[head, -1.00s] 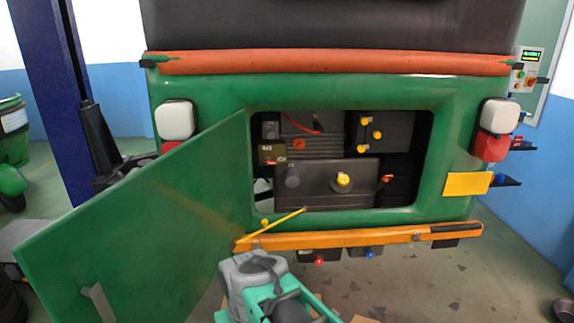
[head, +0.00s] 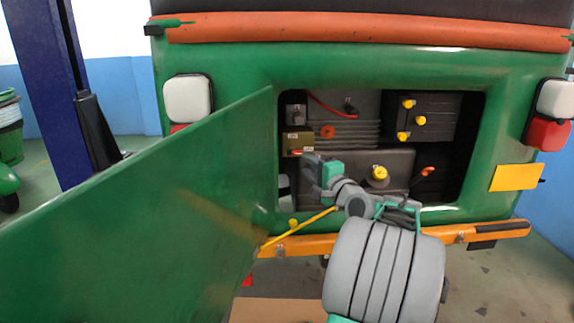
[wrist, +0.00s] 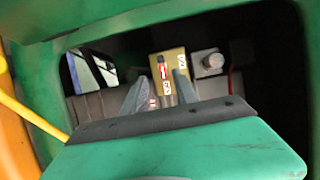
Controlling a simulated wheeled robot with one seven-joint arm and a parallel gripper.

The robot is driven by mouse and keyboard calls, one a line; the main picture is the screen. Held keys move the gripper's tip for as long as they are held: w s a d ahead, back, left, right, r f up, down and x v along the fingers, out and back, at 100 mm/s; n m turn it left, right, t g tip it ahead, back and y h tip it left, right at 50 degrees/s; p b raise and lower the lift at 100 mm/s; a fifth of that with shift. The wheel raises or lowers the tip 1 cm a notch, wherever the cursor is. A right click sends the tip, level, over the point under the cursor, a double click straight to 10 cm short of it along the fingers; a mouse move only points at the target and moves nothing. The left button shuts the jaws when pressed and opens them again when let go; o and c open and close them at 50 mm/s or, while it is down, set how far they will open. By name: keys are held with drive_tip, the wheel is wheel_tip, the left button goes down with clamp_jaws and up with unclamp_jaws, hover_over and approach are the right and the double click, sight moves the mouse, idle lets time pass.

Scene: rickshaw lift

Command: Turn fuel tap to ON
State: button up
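The fuel tap appears to be the small olive-brass plate (head: 297,143) at the left of the open engine bay, with a small red part at its lower edge. In the wrist view the plate (wrist: 169,65) carries white labels and a dark lever with a red part (wrist: 161,70). The lettering is too small to read surely. My gripper (head: 308,168) is at the bay opening, just below the plate. In the wrist view its two fingers (wrist: 161,80) are apart, with the plate and lever beyond and between them. Nothing is visibly held.
The green door (head: 150,220) hangs open at the left, with a yellow stay rod (head: 300,229) below my arm. The green bay frame (head: 375,80) surrounds the opening. An orange bumper (head: 480,237) runs below.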

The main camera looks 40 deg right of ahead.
sight(294, 154)
drive_tip(key=p+x, duration=0.1)
drive_tip(key=x, duration=0.6)
drive_tip(key=shift+w+d+r, duration=0.1)
drive_tip(key=shift+w+r, duration=0.05)
drive_tip(key=shift+w, duration=0.15)
drive_tip(key=shift+c, duration=0.2)
clamp_jaws()
